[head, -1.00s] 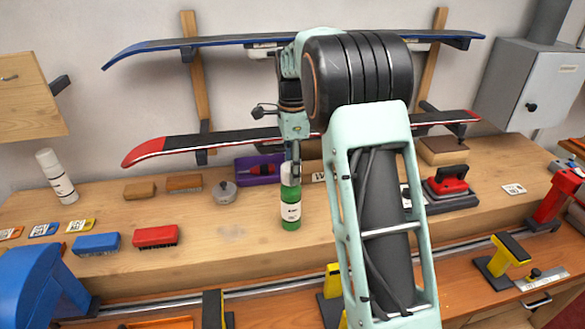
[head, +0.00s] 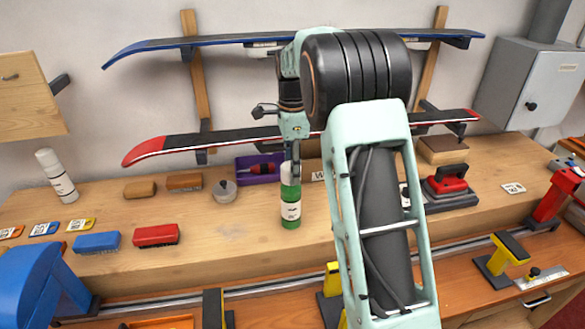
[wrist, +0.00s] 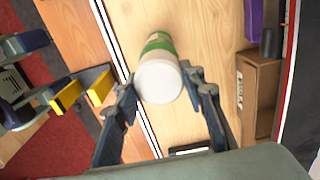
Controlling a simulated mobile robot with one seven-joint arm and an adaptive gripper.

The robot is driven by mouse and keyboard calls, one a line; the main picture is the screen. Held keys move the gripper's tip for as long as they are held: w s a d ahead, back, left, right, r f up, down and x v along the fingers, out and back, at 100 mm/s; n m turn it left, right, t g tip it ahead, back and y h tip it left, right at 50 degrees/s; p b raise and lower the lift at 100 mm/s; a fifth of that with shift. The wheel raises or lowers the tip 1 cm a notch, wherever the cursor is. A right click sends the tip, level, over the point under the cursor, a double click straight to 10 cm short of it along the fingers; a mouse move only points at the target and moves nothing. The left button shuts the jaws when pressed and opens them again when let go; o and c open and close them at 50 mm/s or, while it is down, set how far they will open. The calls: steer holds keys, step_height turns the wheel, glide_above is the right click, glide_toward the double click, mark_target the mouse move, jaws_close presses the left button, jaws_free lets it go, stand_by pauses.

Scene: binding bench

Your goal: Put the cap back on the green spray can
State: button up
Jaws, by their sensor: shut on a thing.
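The green spray can (head: 291,212) stands upright on the bench, with a white label around its middle. My gripper (head: 290,172) points down directly above it and is shut on the white cap (wrist: 159,82). In the wrist view the two fingers sit on either side of the cap, and the green band of the can (wrist: 158,43) shows just behind it. The cap is in line with the can's top. My fingers partly hide the cap in the head view, so I cannot tell whether it is seated or just above.
A purple bin (head: 258,168) and a round grey tin (head: 225,191) stand left of the can. Red (head: 156,235) and blue (head: 97,243) brushes lie farther left. A white bottle (head: 57,176) stands at the far left.

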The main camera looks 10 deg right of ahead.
steer(key=shift+f, duration=0.5)
stand_by(0.6)
steer(key=o, duration=1.3)
steer(key=shift+r+p, duration=1.25)
steer(key=shift+r, duration=1.75)
steer(key=shift+c, duration=0.8)
